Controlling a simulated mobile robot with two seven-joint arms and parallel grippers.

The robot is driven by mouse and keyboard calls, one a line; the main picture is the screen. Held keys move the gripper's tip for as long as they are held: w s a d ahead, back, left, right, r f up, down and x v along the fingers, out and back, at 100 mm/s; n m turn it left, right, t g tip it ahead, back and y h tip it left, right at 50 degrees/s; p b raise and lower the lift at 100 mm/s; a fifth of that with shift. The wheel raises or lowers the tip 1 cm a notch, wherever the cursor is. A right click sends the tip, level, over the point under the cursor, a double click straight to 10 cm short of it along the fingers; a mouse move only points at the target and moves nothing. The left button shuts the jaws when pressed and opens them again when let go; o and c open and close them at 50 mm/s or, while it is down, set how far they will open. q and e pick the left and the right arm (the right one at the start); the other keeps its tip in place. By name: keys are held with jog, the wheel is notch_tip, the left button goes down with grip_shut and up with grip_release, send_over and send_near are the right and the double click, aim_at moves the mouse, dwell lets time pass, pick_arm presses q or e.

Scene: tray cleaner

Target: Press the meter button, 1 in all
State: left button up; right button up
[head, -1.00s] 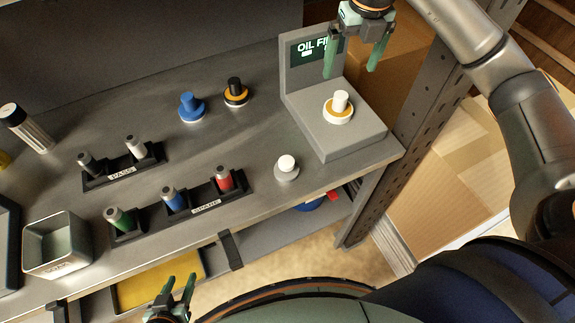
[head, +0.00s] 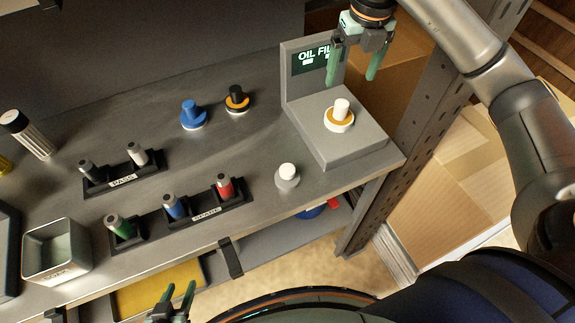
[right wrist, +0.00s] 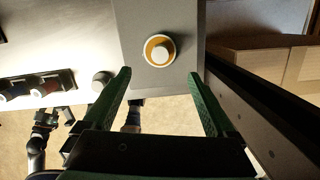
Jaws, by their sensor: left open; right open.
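A grey L-shaped station (head: 340,150) with a dark green display reading "OIL FI…" (head: 311,58) stands at the right end of the bench; my right gripper partly hides the display. On its base sits a white cylinder on an orange and white ring (head: 341,110), also in the right wrist view (right wrist: 159,50). A smaller white button on a grey round base (head: 287,175) sits on the bench in front. I cannot tell which is the meter button. My right gripper (head: 351,82) is open and empty above the station. My left gripper (head: 180,287) is open and empty below the bench's front edge.
A blue knob (head: 193,113) and a black and orange knob (head: 237,98) stand left of the station. Racks labelled PASS (head: 122,181) and SPARE (head: 206,212) hold vials. A square bin (head: 57,252) is at the left. A perforated post (head: 420,110) stands right of the station.

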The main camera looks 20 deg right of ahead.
grip_shut()
dwell(0.5)
dwell(0.9)
